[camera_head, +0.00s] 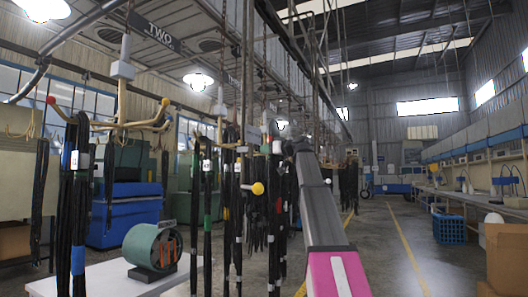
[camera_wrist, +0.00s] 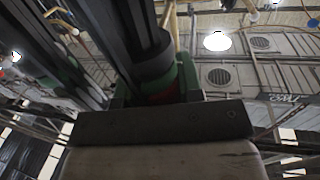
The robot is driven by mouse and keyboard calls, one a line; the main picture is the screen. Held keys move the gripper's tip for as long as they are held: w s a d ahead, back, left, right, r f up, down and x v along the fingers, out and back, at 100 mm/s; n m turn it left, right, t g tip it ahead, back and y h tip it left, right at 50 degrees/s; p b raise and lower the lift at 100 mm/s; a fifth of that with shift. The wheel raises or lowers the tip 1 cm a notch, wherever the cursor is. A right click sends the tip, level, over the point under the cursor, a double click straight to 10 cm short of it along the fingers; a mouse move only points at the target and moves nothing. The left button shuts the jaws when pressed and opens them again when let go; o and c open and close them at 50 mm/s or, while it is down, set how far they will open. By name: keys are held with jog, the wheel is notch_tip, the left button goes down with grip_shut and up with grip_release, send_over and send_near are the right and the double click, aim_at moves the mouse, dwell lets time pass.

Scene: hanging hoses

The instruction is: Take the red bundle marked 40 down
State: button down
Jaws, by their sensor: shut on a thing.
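Black hose bundles hang from hooked racks in the head view. One bundle with a red band (camera_head: 278,205) hangs just left of my arm's far end. Its tag cannot be read. In the wrist view my gripper (camera_wrist: 158,88) has green fingers on either side of a thick black bundle (camera_wrist: 150,50), with a little red showing low between them. My gripper is shut on this bundle, which still runs upward toward the rack. In the head view my arm hides most of the gripper, and I cannot read a 40 there.
Other bundles hang close by, one with a white tag (camera_head: 207,165) and a green band, another with a blue band (camera_head: 78,258). Yellow and red knobs end the rack arms. A white table (camera_head: 110,283) holds a green drum (camera_head: 152,246). The aisle right of my arm is open.

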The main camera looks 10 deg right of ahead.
jog(key=shift+w+d+v, duration=0.15)
jog(key=shift+v, duration=0.8)
jog(key=shift+w+d+v, duration=0.1)
jog(key=shift+d+v, duration=0.05)
jog(key=shift+v, duration=0.85)
jog(key=shift+w+d+v, duration=0.1)
jog(key=shift+w+v, duration=0.05)
jog(key=shift+v, duration=0.8)
jog(key=shift+r, duration=0.1)
